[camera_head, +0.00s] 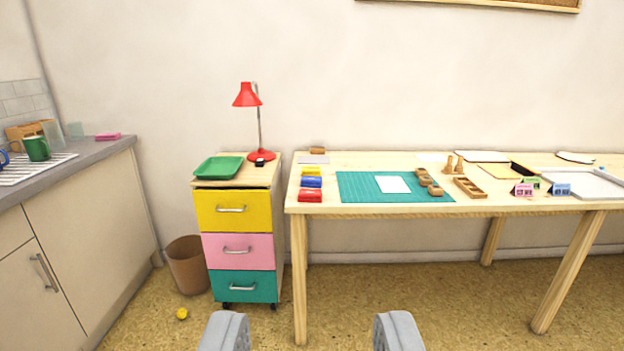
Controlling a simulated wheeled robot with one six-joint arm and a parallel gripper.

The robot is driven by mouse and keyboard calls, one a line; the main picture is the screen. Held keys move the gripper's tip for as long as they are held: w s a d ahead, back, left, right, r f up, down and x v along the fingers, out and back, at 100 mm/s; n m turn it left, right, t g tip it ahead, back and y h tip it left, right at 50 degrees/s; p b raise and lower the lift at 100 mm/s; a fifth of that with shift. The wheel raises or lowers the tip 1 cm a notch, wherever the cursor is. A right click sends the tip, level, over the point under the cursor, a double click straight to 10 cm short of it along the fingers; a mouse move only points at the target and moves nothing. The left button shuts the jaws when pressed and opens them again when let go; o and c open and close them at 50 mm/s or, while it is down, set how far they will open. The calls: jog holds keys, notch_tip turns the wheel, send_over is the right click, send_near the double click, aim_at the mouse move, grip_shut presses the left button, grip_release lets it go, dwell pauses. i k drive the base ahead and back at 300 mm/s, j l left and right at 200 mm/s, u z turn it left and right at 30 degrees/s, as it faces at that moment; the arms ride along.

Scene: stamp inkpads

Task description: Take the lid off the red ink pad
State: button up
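The red ink pad (310,196) lies near the front left corner of the wooden table (480,209), the nearest in a short row of pads. A blue pad (311,182) and a yellow pad (311,171) lie behind it. The red pad looks closed, but it is too small to make out the lid edge. My gripper (311,332) is at the bottom of the view, its two grey fingers wide apart with nothing between them. It is well short of the table and apart from the pads.
A green cutting mat (360,195) with white paper (392,185) lies right of the pads. A drawer unit (230,211) with a green tray (218,168) and red lamp (246,96) stands left of the table. The floor before the table is clear.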

aim_at(304, 194)
jog(key=i, duration=1.8)
